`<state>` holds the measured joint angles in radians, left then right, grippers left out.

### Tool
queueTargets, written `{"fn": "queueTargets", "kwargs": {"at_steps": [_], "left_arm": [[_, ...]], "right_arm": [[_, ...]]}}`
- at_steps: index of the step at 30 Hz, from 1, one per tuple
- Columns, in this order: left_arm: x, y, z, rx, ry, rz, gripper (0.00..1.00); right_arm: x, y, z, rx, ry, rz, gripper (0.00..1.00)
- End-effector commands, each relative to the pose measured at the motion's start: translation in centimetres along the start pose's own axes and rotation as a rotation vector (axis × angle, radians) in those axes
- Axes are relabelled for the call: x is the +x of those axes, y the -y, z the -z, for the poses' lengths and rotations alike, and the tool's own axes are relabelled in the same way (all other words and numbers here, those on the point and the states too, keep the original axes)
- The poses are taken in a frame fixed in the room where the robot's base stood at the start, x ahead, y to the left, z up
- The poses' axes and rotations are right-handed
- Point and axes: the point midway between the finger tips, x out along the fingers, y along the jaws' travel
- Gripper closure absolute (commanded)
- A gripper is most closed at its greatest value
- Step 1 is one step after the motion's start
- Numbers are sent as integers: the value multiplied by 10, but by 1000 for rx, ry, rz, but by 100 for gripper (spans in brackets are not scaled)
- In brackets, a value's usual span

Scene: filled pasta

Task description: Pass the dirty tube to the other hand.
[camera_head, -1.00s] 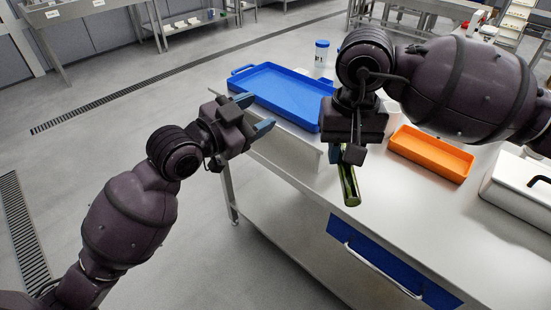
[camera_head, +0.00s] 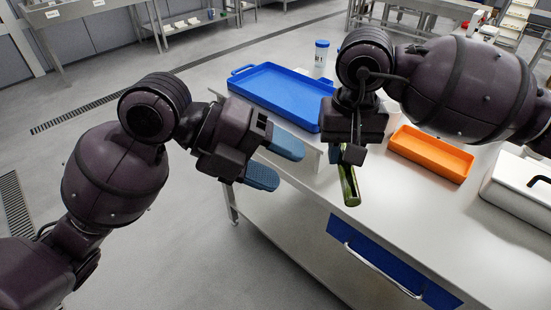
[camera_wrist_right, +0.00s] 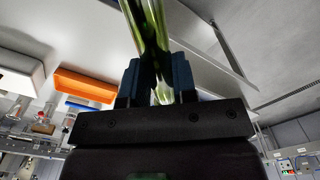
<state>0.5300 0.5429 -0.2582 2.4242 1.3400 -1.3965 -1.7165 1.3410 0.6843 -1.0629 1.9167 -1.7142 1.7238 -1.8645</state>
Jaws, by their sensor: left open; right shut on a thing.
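The dirty tube (camera_head: 349,187) is a clear tube with green-yellow staining. My right gripper (camera_head: 340,154) is shut on it, and the tube hangs down, slightly tilted, above the table's front side. In the right wrist view the tube (camera_wrist_right: 150,32) sits between the two blue fingers of the right gripper (camera_wrist_right: 157,85) and sticks out past them. My left gripper (camera_head: 276,162) is open and empty. It is to the left of the tube with its fingers pointing toward it, a gap apart from it.
A blue tray (camera_head: 280,92) lies on the white table (camera_head: 420,215) behind the grippers. An orange tray (camera_head: 432,154) is right of the tube, with a white box (camera_head: 520,190) at the far right. A blue-capped bottle (camera_head: 321,53) stands at the back. Open floor lies left of the table.

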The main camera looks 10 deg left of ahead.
Motion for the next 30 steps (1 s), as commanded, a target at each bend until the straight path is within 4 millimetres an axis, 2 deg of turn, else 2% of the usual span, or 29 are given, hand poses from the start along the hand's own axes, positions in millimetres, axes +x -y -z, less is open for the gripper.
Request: {"fn": "queueTargets", "kwargs": {"at_steps": [5,10,24,30], "left_arm": [[2,-1,0,60,0,-6,44],[15,-1,0,64,0,-3,44],[88,-1,0,61,0,-2,44],[110,-1,-1,61,1,-3,44]], "right_arm": [[0,0,0,0,-1,0,100],[0,0,0,0,-1,0,100],[0,0,0,0,-1,0,100],[0,0,0,0,-1,0,100]]}}
